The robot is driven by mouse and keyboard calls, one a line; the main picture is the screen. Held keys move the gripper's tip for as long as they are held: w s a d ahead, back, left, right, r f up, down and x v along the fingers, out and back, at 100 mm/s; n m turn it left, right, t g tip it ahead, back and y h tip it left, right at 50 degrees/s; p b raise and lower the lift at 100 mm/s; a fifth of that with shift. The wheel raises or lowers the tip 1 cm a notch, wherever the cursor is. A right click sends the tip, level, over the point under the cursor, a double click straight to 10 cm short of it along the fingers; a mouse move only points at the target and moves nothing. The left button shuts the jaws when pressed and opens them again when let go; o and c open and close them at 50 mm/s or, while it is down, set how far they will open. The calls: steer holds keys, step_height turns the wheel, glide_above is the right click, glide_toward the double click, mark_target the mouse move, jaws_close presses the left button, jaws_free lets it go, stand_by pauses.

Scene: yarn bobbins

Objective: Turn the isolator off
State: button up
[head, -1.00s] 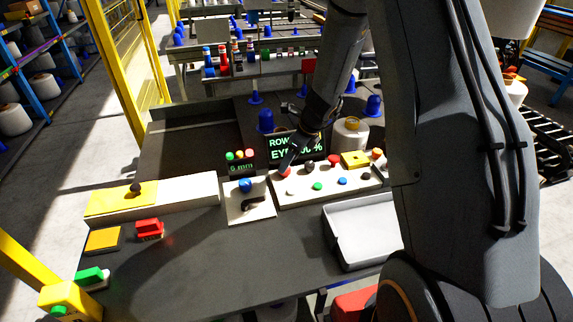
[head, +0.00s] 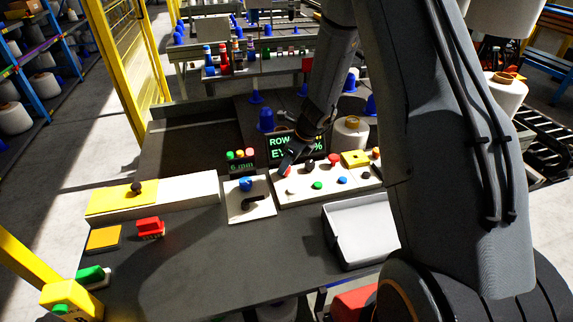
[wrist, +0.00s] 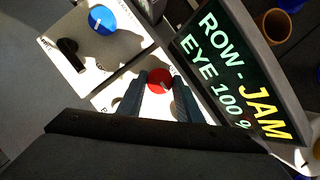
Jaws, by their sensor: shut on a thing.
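A red round knob (head: 286,171) sits at the left end of a long white control panel (head: 284,200). In the wrist view the red knob (wrist: 157,76) has a small pale mark and lies between my two fingertips. My gripper (wrist: 160,84) is shut on this knob; it also shows in the head view (head: 288,163), angled down onto the panel. The fingers hide the sides of the knob. The panel lettering is partly covered, so I cannot read which control is labelled as the isolator.
A white plate with a blue knob (head: 246,184) and a black lever (head: 252,203) stands left of the panel. A display (head: 283,145) stands close behind; the wrist view reads "ROW - JAM". A grey tray (head: 366,258) lies in front.

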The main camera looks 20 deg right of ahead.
steer(key=n+g, duration=0.1)
steer(key=n, duration=0.2)
steer(key=shift+w+d+n+y, duration=0.1)
steer(key=shift+w+n+y, duration=0.05)
steer(key=shift+n+y, duration=0.25)
steer(key=n+g+b, duration=0.1)
steer(key=n, duration=0.1)
steer(key=n+g, duration=0.1)
steer(key=n, duration=0.1)
steer(key=shift+w+n+b, duration=0.2)
steer(key=shift+n+b, duration=0.1)
steer(key=shift+b, duration=0.05)
steer(key=n+g+b, duration=0.1)
steer(key=n, duration=0.1)
steer(key=n+g+b, duration=0.1)
steer(key=n, duration=0.2)
steer(key=shift+w+b, duration=0.15)
steer(key=shift+b, duration=0.15)
steer(key=shift+n+g+h+b, duration=0.4)
steer(key=shift+n+g+b, duration=0.4)
steer(key=shift+n, duration=1.5)
steer(key=o, duration=1)
steer(key=shift+b+v, duration=1.05)
steer(key=shift+v, duration=2.9)
